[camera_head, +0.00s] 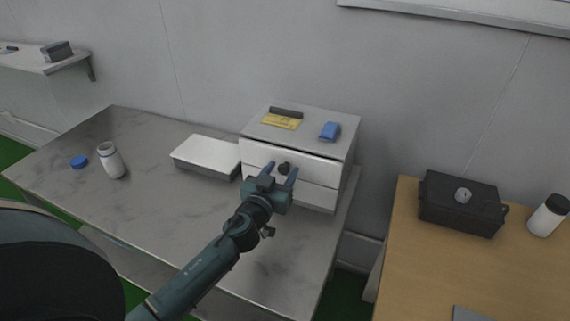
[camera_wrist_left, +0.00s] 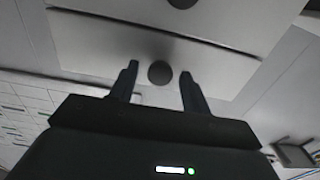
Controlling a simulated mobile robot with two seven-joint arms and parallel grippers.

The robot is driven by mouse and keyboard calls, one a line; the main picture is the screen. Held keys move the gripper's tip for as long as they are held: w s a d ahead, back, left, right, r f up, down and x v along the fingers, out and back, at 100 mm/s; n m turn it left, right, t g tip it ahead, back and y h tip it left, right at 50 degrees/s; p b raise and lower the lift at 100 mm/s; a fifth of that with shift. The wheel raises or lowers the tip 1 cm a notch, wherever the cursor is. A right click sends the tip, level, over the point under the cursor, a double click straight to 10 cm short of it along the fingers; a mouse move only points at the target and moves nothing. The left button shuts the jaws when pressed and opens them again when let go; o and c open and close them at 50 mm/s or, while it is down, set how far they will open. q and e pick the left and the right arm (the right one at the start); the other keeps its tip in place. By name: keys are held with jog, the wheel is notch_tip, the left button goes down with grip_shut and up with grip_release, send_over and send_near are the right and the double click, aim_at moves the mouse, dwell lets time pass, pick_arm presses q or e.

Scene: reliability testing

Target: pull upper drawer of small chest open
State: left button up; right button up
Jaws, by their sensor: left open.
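The small white chest (camera_head: 343,154) stands at the right end of the grey marbled table, against the wall. Its upper drawer (camera_head: 317,172) looks closed, with a dark round knob (camera_head: 284,168) on its front. My left gripper (camera_head: 282,171) is open in front of the chest, with its fingertips at either side of this knob. In the left wrist view the knob (camera_wrist_left: 160,72) shows between the two separated fingers (camera_wrist_left: 158,82). A second dark knob (camera_wrist_left: 182,3) shows at the top edge there. In the head view the gripper hides part of the drawer fronts. My right gripper is not in view.
On the chest lie a dark bar (camera_head: 286,112), a yellow card (camera_head: 281,122) and a blue item (camera_head: 330,131). A white box (camera_head: 205,156) lies close to the chest's left. A white bottle (camera_head: 112,161) and blue lid (camera_head: 79,161) stand farther left. The table's front middle is clear.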

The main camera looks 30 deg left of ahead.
pick_arm(q)
jog(key=shift+w, duration=0.1)
grip_shut()
dwell(0.6)
